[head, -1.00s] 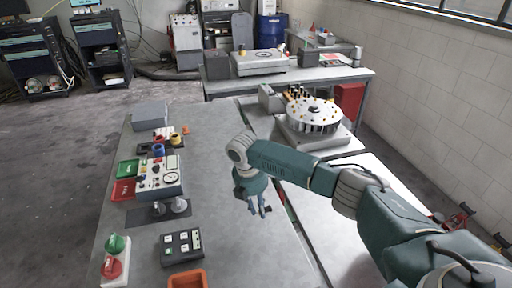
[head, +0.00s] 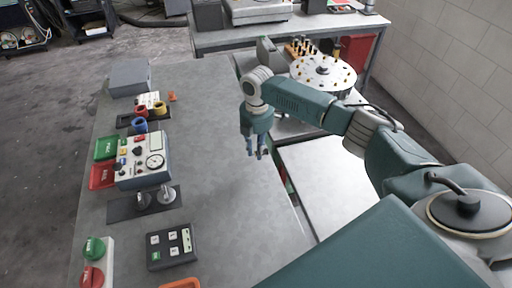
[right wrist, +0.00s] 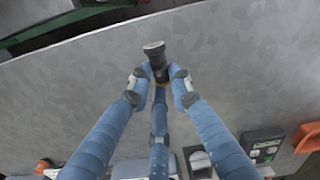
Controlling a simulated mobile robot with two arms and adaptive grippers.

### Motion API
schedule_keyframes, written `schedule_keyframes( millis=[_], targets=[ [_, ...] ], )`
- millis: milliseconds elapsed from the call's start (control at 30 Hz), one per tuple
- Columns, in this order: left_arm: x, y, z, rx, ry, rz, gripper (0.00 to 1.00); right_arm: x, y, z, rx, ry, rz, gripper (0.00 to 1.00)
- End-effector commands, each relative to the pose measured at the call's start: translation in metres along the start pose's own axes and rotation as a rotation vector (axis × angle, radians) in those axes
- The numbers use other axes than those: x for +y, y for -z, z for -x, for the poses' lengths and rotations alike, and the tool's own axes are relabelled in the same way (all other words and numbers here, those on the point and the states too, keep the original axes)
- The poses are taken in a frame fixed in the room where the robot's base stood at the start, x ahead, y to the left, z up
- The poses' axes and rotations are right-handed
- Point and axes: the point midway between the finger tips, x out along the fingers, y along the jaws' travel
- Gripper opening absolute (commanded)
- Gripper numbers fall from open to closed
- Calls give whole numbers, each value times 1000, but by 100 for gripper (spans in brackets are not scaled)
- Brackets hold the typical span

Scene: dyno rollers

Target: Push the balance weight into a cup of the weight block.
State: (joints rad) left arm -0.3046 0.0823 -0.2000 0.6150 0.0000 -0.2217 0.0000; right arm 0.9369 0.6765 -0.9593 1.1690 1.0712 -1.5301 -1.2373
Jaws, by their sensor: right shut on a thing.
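My right gripper (head: 257,154) hangs pointing down over the right part of the grey bench, near its right edge. In the right wrist view its blue fingers (right wrist: 160,78) are shut on a small dark cylinder (right wrist: 155,56), which looks like the balance weight. The fingertips hide part of it. In the head view it is too small to make out. A wooden block with several dark pegs (head: 300,47), apparently the weight block, stands at the back beside the round disc, well beyond the gripper. Its cups cannot be made out. My left gripper is not in view.
A white disc with yellow dots (head: 323,72) sits on a machine at the back right. A gauge box (head: 145,158), green and red trays (head: 103,176), a keypad (head: 171,246) and a grey box (head: 130,77) line the bench's left side. The bench's middle is clear.

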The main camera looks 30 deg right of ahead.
Motion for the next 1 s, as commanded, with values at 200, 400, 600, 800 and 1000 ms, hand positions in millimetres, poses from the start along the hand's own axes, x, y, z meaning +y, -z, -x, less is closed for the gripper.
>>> schedule_keyframes(
  millis=[200,400,600,800,1000],
  targets=[
    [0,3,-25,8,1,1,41,0,0,-24,0,0,0,9],
    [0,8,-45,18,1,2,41,0,-1,-44,-1,-1,-1,9],
    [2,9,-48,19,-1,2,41,0,0,-56,0,1,0,9],
    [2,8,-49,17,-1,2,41,0,-1,-61,-1,0,-1,9],
    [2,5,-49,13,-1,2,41,0,-1,-61,-1,0,-1,21]
  ],
)
